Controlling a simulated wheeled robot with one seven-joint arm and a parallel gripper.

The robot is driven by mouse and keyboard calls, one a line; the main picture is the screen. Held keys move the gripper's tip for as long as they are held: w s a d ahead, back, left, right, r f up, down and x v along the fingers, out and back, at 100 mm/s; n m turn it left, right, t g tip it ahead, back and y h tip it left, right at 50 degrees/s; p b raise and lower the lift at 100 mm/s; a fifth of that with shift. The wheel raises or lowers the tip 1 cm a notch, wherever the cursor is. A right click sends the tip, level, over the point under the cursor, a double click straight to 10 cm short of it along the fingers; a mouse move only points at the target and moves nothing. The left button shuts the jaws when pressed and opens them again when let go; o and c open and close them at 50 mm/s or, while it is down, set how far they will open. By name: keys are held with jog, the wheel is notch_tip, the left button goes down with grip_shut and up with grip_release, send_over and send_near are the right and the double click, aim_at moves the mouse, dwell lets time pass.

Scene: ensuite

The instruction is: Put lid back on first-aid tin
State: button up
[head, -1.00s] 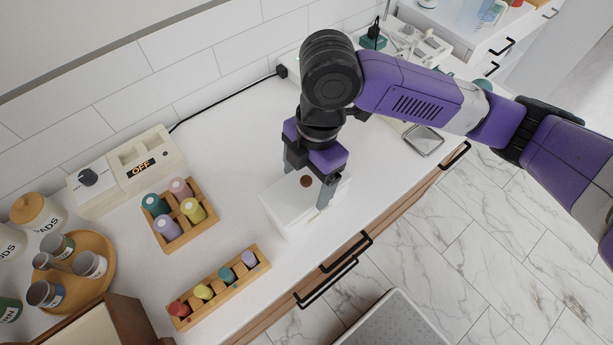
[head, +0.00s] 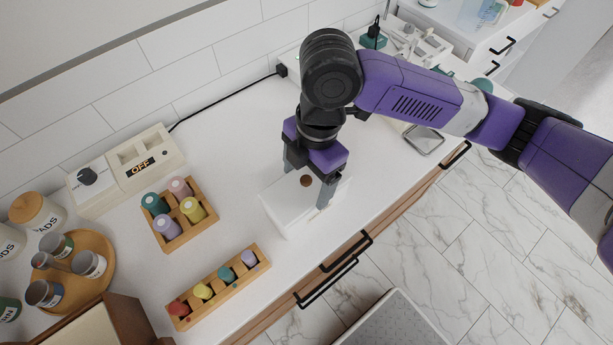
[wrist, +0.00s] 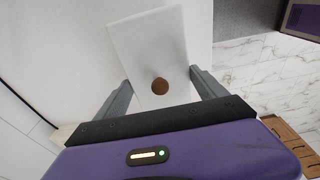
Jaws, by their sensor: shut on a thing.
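The white lid (head: 283,200) with a round brown knob (head: 306,181) is between the two grey fingers of my gripper (head: 306,189). The white first-aid tin (head: 293,228) shows as a pale side wall under the lid, near the counter's front edge. White on white, I cannot tell whether the lid is seated on the tin or slightly above it.
On the white counter (head: 235,155) stand a wooden rack with several bottles (head: 180,213), a long wooden rack (head: 219,287), a cream box marked OFF (head: 140,165) and a round wooden tray (head: 100,262). A silver-rimmed dish (head: 424,140) lies right of my gripper.

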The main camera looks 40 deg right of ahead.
jog(key=shift+f+b, duration=0.5)
jog(key=shift+f, duration=0.05)
dwell(1.1)
jog(key=o, duration=1.3)
jog(key=shift+r+p, duration=2.75)
jog(key=shift+r, duration=0.8)
grip_shut()
